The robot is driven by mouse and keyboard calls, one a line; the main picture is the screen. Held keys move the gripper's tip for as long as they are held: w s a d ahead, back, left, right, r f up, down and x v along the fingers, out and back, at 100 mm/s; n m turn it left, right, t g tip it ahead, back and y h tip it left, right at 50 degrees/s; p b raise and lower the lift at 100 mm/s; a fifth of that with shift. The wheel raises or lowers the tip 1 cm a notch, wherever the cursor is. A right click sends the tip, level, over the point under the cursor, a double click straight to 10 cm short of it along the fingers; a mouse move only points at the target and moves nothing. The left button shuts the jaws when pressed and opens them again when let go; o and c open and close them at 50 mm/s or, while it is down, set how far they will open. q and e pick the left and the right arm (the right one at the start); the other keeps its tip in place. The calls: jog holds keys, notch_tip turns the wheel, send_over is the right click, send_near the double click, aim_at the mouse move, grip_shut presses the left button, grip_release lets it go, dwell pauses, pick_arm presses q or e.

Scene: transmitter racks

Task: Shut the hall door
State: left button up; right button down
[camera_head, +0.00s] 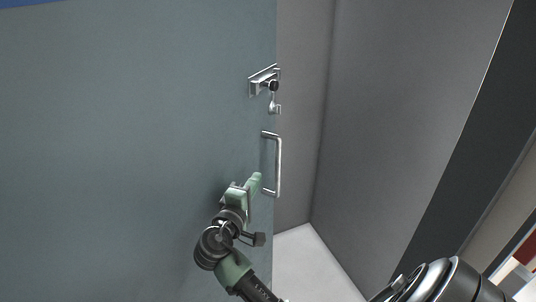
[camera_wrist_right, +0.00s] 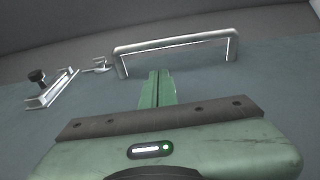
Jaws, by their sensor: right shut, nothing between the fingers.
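The hall door (camera_head: 120,150) is a wide blue-grey panel filling the left half of the head view. Its free edge runs down the middle, and a recess with grey walls and a pale floor shows past it. A silver pull handle (camera_head: 278,165) stands near that edge; it also shows in the wrist view (camera_wrist_right: 175,43). A silver latch with a black knob (camera_head: 264,82) is above the handle. My green right gripper (camera_head: 256,182) is shut and empty, close to the door face beside the handle's lower end. Its closed fingers (camera_wrist_right: 157,88) point toward the handle, not around it. My left gripper is not visible.
Grey walls (camera_head: 385,110) stand to the right of the door edge, with pale floor (camera_head: 310,265) below. A dark upright panel (camera_head: 480,130) is farther right. The space just right of the handle is clear.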

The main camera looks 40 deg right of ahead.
jog(key=r+p+x, duration=0.1)
jog(key=p+x, duration=0.2)
jog(key=x, duration=0.7)
jog(key=shift+s+r, duration=0.35)
jog(key=shift+d, duration=0.15)
